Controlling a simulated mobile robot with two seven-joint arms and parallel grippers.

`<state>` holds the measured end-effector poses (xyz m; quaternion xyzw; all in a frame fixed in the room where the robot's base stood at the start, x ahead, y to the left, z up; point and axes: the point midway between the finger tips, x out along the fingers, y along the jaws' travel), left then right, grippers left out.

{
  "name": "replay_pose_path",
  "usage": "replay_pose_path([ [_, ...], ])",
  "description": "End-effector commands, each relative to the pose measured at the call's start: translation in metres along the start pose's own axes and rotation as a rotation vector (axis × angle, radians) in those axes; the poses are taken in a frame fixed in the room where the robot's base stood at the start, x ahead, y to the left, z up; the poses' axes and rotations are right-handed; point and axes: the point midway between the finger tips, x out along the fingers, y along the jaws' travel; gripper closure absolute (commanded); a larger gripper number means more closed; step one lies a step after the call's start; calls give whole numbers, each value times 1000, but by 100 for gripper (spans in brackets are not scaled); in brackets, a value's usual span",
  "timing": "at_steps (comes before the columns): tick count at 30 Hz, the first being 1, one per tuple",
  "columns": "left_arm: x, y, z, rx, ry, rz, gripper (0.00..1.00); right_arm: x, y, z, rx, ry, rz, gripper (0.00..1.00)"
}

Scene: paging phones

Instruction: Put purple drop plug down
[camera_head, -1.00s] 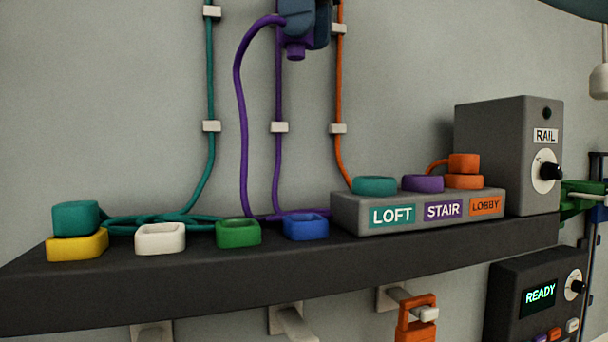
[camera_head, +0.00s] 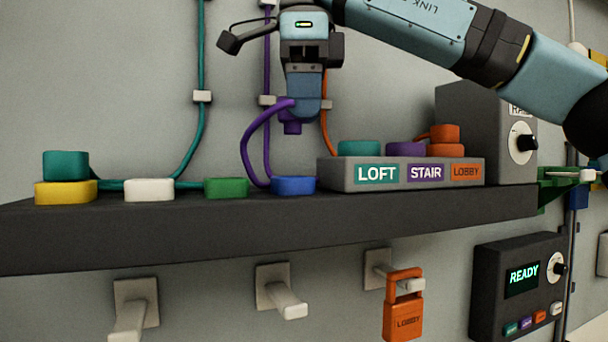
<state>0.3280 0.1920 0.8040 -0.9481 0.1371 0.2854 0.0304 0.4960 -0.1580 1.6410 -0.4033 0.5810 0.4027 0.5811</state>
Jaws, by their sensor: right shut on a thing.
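My right gripper (camera_head: 304,105) points down above the shelf and is shut on the purple drop plug (camera_head: 291,118). The plug's purple cord (camera_head: 247,148) loops from it down to the shelf. The plug hangs above the blue holder (camera_head: 293,185), apart from it, with a gap below. A green holder (camera_head: 226,188) and a white holder (camera_head: 149,190) stand to the left. The teal plug (camera_head: 66,165) sits on the yellow holder (camera_head: 66,192). The gripper hides part of the plug. My left gripper is not in view.
The grey box (camera_head: 336,175) with LOFT, STAIR and LOBBY labels stands on the dark shelf (camera_head: 250,230), right of the blue holder. An orange plug (camera_head: 445,134) sits at its LOBBY end. A READY panel (camera_head: 520,285) is at lower right.

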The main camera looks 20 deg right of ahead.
Motion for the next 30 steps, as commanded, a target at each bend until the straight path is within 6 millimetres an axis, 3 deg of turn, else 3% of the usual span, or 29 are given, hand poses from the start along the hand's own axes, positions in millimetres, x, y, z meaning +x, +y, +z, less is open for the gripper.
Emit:
replay_pose_path([
  [1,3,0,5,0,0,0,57,11,0,0,-2,0,2,86],
  [8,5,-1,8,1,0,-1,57,26,0,0,0,-1,0,86],
  [15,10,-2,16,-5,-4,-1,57,58,0,0,-1,0,2,86],
  [30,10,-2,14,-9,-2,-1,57,66,0,0,0,0,0,86],
])
